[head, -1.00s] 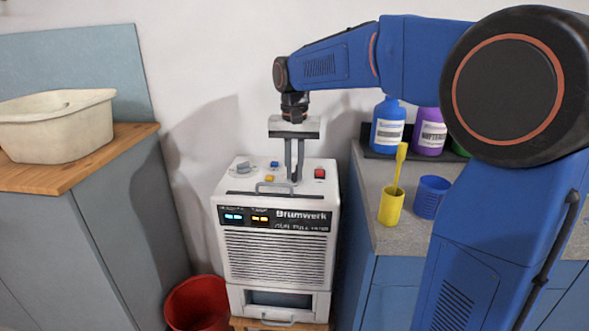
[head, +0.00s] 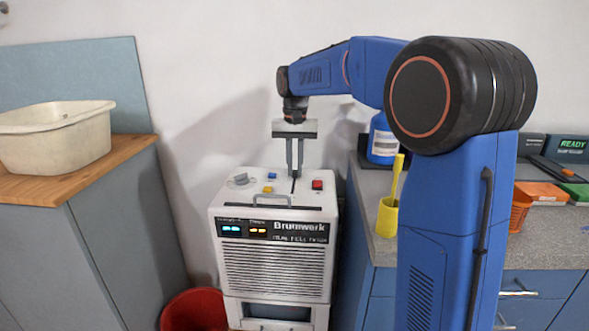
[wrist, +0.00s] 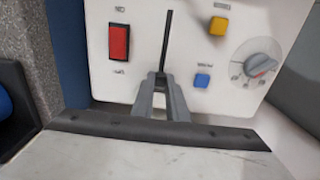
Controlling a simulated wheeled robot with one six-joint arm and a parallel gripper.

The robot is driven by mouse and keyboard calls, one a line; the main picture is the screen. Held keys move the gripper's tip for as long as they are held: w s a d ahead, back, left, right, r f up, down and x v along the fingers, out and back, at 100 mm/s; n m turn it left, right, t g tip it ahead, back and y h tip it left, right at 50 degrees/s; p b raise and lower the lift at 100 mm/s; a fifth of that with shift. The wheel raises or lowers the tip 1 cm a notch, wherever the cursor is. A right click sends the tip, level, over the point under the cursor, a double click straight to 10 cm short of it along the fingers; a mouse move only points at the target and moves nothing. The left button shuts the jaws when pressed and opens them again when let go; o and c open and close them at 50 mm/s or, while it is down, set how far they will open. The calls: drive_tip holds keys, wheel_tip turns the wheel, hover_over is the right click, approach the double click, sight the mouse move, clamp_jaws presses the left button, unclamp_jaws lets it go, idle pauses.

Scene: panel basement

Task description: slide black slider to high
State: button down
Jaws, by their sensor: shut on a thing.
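In the head view a short stretch of slot (head: 293,187) shows in front of the fingers. I cannot read a "high" mark.
A red switch (wrist: 119,42), blue button (wrist: 202,80), yellow button (wrist: 218,26) and grey knob (wrist: 255,62) lie beside the slot. A yellow cup (head: 387,217) stands on the right counter; a red bin (head: 193,311) is below.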

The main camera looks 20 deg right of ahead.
sight(295, 171)
drive_tip(key=shift+w+r, duration=0.1)
drive_tip(key=c, duration=1.7)
unclamp_jaws()
wheel_tip(295, 171, up, 17)
drive_tip(key=shift+r, duration=0.1)
